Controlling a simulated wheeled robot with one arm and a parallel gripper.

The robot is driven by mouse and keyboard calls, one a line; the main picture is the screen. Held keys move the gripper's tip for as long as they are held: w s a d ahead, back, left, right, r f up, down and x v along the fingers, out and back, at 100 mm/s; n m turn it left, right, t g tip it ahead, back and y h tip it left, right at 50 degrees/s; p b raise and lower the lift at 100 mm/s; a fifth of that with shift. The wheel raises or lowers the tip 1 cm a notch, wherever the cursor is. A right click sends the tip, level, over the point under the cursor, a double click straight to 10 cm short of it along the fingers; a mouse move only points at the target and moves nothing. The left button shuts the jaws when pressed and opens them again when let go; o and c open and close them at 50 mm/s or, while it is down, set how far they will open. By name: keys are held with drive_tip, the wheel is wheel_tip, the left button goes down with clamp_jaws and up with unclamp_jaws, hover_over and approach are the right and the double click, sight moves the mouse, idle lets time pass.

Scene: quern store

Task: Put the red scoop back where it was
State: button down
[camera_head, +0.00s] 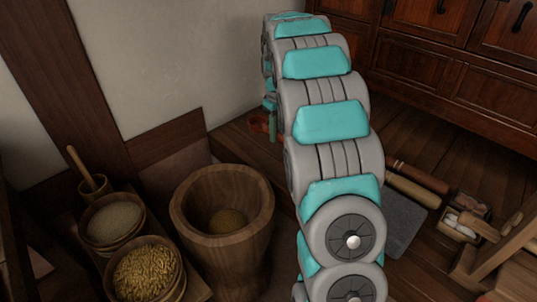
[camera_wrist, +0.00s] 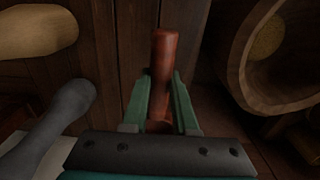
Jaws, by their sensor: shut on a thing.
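The red scoop (camera_wrist: 165,50) is in the wrist view, its reddish handle between the two green fingers of my gripper (camera_wrist: 161,85). My gripper is shut on it. The scoop's lower part is hidden between the fingers and behind the gripper's body, so I cannot tell what it holds. In the head view a small red part of the scoop (camera_head: 259,124) shows beside my gripper (camera_head: 273,128), near the wall behind the mortar; my arm hides much of that spot. I cannot tell whether the scoop touches the floor.
A big wooden mortar (camera_head: 190,213) with some grain inside stands left of my arm. Bowls of pale meal (camera_head: 138,212) and yellow grain (camera_head: 112,283) stand further left. Rollers (camera_head: 412,190), a grey slab (camera_head: 405,222) and a small box (camera_head: 455,232) lie right. Dark cabinets (camera_head: 410,60) stand behind.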

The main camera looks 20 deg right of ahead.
sight(276, 161)
wheel_tip(276, 161, down, 9)
drive_tip(key=shift+s+a+r, duration=0.1)
drive_tip(key=shift+r, duration=0.1)
idle(0.3)
drive_tip(key=c, duration=0.7)
unclamp_jaws()
